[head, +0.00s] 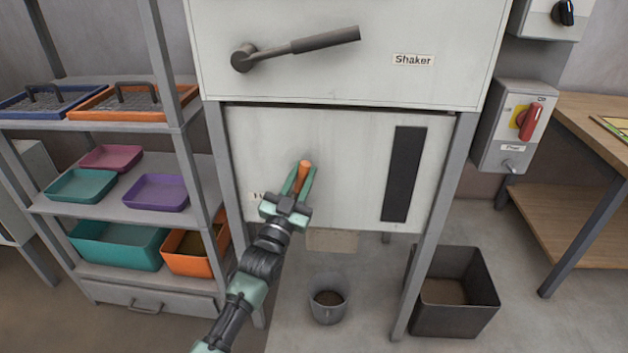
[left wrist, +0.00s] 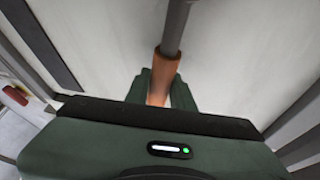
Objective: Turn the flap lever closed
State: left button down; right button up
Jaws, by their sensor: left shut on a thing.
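The flap lever has an orange grip (head: 304,167) and stands against the pale lower panel of the bagger. In the left wrist view its orange grip (left wrist: 165,66) joins a grey rod (left wrist: 174,28) that runs to the top edge. My left gripper (head: 302,180) has its green fingers on both sides of the grip and is shut on it. The rod and pivot are hidden behind the gripper in the head view. A small label (head: 253,196) beside the gripper is mostly covered. My right gripper is not in view.
The Shaker handle (head: 318,43) is above on the upper box. A dark strip (head: 403,174) is on the panel's right. A grey bucket (head: 328,299) and a dark bin (head: 455,290) stand on the floor. Shelves with trays (head: 155,192) are close on the left.

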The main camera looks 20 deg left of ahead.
pick_arm(q)
jog(key=a+n, duration=0.1)
jog(key=n+y, duration=0.1)
jog(key=shift+s+a+n+y, duration=0.25)
jog(key=shift+a+n+y, duration=0.05)
jog(key=shift+a+n, duration=0.1)
jog(key=shift+s+a+n+t+y, duration=0.15)
jog(key=shift+a+n+t+y, duration=0.25)
jog(key=shift+n, duration=0.3)
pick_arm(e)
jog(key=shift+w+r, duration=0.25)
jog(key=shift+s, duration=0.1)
pick_arm(q)
jog(key=c, duration=1.2)
grip_release()
jog(key=shift+a+r, duration=0.1)
jog(key=shift+a, duration=0.05)
jog(key=v, duration=0.7)
jog(key=shift+s, duration=0.4)
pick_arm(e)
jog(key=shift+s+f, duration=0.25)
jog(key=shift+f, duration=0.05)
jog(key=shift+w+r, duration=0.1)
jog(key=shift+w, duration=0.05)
